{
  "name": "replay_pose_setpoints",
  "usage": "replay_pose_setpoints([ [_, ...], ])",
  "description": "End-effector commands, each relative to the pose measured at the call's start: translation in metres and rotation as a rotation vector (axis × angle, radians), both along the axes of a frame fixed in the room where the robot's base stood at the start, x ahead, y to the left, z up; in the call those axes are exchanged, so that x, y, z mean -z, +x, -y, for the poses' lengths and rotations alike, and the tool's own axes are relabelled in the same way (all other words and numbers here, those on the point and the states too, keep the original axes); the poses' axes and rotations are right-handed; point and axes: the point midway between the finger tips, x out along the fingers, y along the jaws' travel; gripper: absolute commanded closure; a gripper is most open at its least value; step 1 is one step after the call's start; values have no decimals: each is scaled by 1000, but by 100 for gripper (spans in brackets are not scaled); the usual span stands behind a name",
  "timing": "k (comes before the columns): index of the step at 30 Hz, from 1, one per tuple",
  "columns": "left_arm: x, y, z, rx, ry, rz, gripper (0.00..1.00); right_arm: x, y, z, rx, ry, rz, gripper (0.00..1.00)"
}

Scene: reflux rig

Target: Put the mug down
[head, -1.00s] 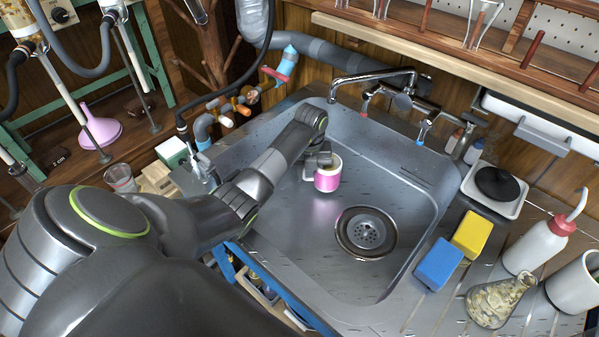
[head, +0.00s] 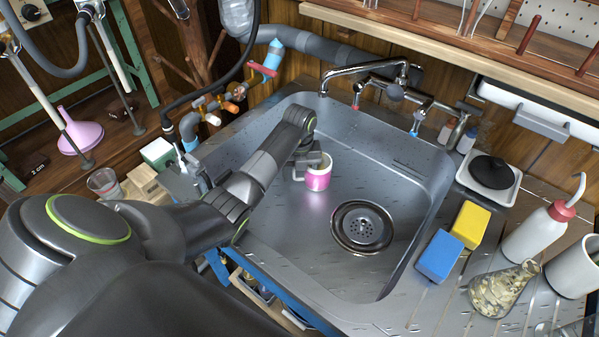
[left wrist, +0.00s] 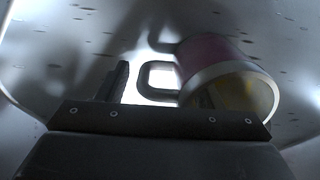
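The pink mug (head: 318,178) with a pale rim is upright in the left part of the steel sink (head: 285,240), left of and behind the drain. It appears to stand on the sink floor. My left gripper (head: 306,163) is at the mug's left side, on the handle side. In the left wrist view the mug (left wrist: 208,52) shows its rim and yellowish inside. Its handle (left wrist: 146,80) lies between my spread fingers, with a gap beside the left finger. My left gripper (left wrist: 160,92) looks open around the handle. My right gripper is not seen.
The drain (head: 362,228) lies right of the mug in bare sink floor. A faucet (head: 365,70) overhangs the back rim. Blue (head: 439,257) and yellow (head: 470,224) sponges, a flask (head: 500,290) and a wash bottle (head: 538,235) stand on the right drainboard.

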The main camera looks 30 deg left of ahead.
Motion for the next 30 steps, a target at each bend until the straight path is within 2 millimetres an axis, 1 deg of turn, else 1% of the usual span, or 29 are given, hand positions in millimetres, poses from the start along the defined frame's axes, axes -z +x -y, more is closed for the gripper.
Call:
replay_pose_setpoints([
  [7,-2,0,0,0,0,0,39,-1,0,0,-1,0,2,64],
  [9,-4,0,0,0,0,0,39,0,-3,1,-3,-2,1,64],
  [12,-15,0,0,0,0,0,39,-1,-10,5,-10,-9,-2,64],
  [17,-32,0,0,0,0,0,39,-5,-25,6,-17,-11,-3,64],
  [28,-83,0,0,0,1,1,39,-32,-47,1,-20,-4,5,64],
  [30,-92,0,0,0,1,1,39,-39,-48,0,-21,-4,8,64],
])
